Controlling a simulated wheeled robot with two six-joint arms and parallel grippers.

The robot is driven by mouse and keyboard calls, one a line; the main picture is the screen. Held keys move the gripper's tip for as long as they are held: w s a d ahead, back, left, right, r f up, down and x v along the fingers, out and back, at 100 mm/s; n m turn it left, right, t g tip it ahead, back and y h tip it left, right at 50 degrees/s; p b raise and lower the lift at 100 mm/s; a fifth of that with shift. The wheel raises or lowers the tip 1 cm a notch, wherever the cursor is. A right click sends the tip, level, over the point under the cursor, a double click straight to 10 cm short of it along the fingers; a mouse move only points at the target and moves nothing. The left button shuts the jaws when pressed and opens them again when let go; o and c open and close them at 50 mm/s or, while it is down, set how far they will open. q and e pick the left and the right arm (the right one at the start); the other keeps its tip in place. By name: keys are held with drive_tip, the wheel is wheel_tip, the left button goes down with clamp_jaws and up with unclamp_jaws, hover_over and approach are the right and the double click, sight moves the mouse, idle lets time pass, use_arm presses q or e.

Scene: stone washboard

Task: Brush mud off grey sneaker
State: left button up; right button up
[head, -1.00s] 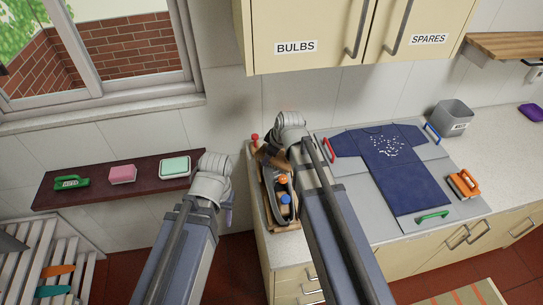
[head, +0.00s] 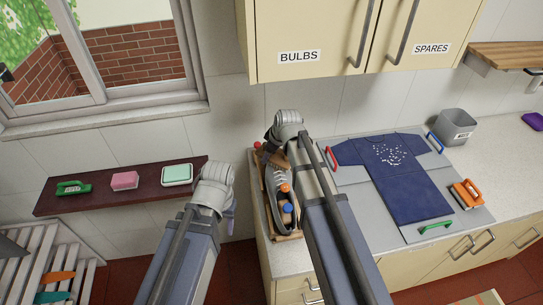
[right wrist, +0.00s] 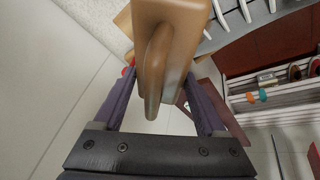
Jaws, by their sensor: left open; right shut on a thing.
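The grey sneaker (head: 281,200) with pale laces lies on a wooden stand (head: 268,205) at the counter's left end, its toe toward the wall. My right gripper, over its toe end, is shut on a brown wooden brush (head: 276,158). The brush's rounded handle (right wrist: 172,45) fills the middle of the right wrist view between the two fingers (right wrist: 160,105). Part of the sneaker (right wrist: 238,14) shows above it. My right forearm hides some of the sneaker's right side. I cannot make out mud clearly. My left gripper (head: 232,212) is open and empty, left of the counter.
Orange and blue knobs (head: 287,208) show at the sneaker's opening. A navy shirt (head: 402,190) lies on a grey board to the right, with an orange brush (head: 467,193) and a grey bin (head: 456,127) nearby. A dark shelf (head: 97,199) holds a green brush, sponge and soap dish.

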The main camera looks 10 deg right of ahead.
drive_tip(key=shift+w, duration=0.6)
drive_tip(key=shift+f, duration=0.1)
drive_tip(key=shift+s, duration=0.1)
drive_tip(key=shift+c, duration=0.5)
drive_tip(key=shift+s, duration=3.1)
drive_tip(key=shift+s, duration=1.5)
drive_tip(key=shift+w, duration=0.1)
wheel_tip(320, 180, up, 6)
drive_tip(key=p, duration=0.5)
drive_tip(key=shift+p, duration=0.4)
